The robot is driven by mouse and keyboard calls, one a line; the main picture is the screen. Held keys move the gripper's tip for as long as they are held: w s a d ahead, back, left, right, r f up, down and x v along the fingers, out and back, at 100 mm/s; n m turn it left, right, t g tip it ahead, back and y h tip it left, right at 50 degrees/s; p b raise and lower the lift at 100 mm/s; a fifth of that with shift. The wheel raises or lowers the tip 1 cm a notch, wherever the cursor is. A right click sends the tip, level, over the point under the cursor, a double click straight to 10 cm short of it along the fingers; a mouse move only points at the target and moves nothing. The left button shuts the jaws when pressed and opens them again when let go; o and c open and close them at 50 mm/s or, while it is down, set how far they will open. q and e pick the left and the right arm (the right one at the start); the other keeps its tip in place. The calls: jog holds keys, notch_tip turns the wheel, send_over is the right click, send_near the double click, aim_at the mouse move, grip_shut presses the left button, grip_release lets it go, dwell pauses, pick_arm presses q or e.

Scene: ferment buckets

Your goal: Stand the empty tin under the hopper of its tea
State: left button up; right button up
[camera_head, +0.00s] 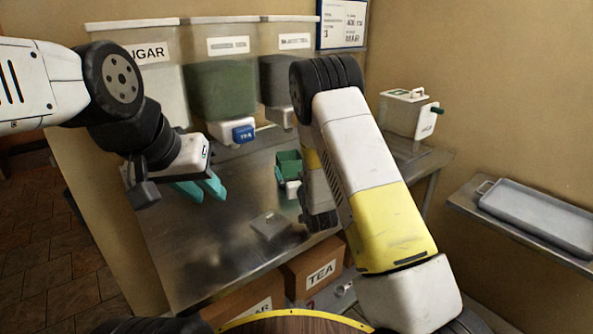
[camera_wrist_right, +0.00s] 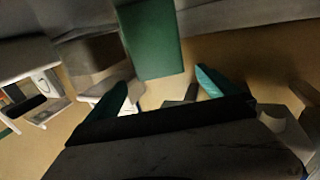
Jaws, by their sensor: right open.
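A small green open-topped tin (camera_head: 289,160) stands on the metal counter (camera_head: 205,245), right of centre in the head view. The green tea hopper (camera_head: 219,90) and the dark tea hopper (camera_head: 277,82) hang behind it, over the counter's back. My right gripper (camera_head: 282,177) is partly hidden behind its own arm, close to the tin. In the wrist view my right gripper (camera_wrist_right: 160,92) is open, with a green box shape (camera_wrist_right: 150,40) ahead between its fingers; I cannot tell whether that is the tin. My left gripper (camera_head: 202,190) is open and empty, over the counter's left side.
A sugar hopper (camera_head: 160,85) stands left of the tea hoppers. A blue tag (camera_head: 243,133) hangs at the green hopper's spout. Labelled boxes (camera_head: 315,270) sit below the counter. A flat grey square (camera_head: 271,226) lies on it.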

jog(key=s+d+r+m+g+h, duration=0.1)
jog(key=s+d+r+g, duration=0.25)
jog(key=s+r, duration=0.3)
jog(key=s+d+r+m+g+h, duration=0.1)
jog(key=s+d+r+m+g, duration=0.1)
jog(key=s+d+r, duration=0.5)
jog(key=s+r+g, duration=0.2)
jog(key=s+g, duration=0.1)
jog(key=s, duration=0.9)
jog(key=s+d+r+n+g, duration=0.1)
jog(key=s+r+g, duration=0.2)
jog(key=s, duration=1)
jog(key=shift+s+d, duration=0.2)
jog(key=shift+d, duration=0.1)
